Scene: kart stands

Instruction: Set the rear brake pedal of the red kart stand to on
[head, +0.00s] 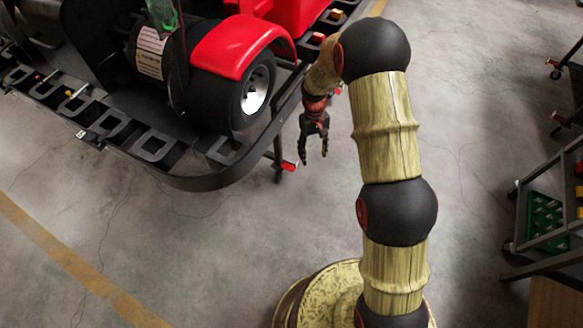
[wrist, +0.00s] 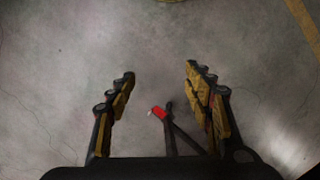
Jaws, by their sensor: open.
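The red kart (head: 236,47) sits on a black stand with a slotted rim (head: 185,183). A red brake pedal (head: 289,165) sticks out low at a stand leg, under the rim's near right corner. My gripper (head: 314,157) hangs fingers down just right of this pedal, open and empty. In the wrist view a red pedal tip (wrist: 158,113) on a dark bar shows between the two open fingers (wrist: 160,75), nearer the palm side of the picture. I see no contact. Whether the pedal is on or off I cannot tell.
Another red pedal (head: 340,88) shows farther back, partly behind my arm. The stand's rim overhangs left of my gripper. A dark rack with a green crate (head: 546,221) stands at the right. The grey floor (head: 240,225) in front of the stand is clear.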

